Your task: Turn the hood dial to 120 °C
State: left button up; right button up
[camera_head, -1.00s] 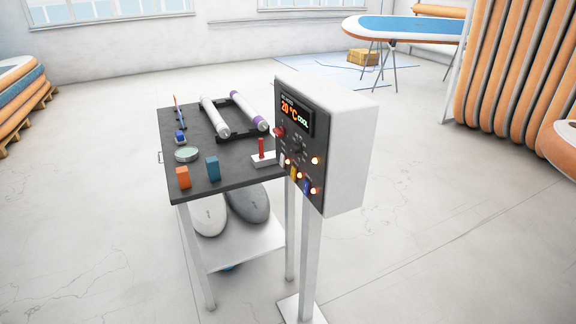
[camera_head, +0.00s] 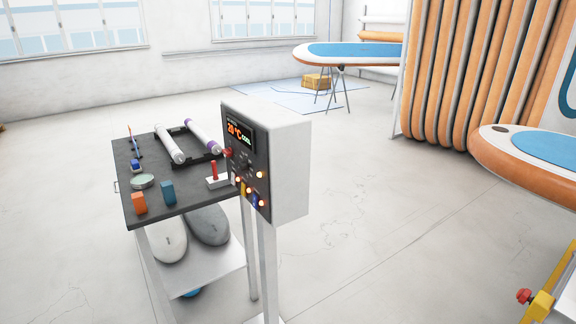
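The control box (camera_head: 285,165) is a white cabinet on a post, with a dark front panel (camera_head: 262,190) facing left. Its display (camera_head: 240,135) reads about 20 °C and "COOL". A dark dial (camera_head: 248,162) sits below the display, small and seen at a steep angle, so its setting cannot be read. A red knob (camera_head: 228,153) is on the panel's left edge, and several small lit lamps and coloured switches are lower down. Neither of my grippers is in view.
A dark-topped cart (camera_head: 190,204) stands left of the box, holding two rolls, a green-lidded tin (camera_head: 143,181), an orange block (camera_head: 139,203) and a blue block (camera_head: 168,192). A board on a stand (camera_head: 510,160) is at right. Floor right of the box is clear.

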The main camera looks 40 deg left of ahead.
aim_at(243, 164)
jog(key=j+z, duration=0.2)
jog(key=j, duration=0.65)
jog(key=j+z, duration=0.15)
jog(key=j, duration=0.65)
jog(key=j+z, duration=0.2)
jog(key=j, duration=0.65)
jog(key=k, duration=0.1)
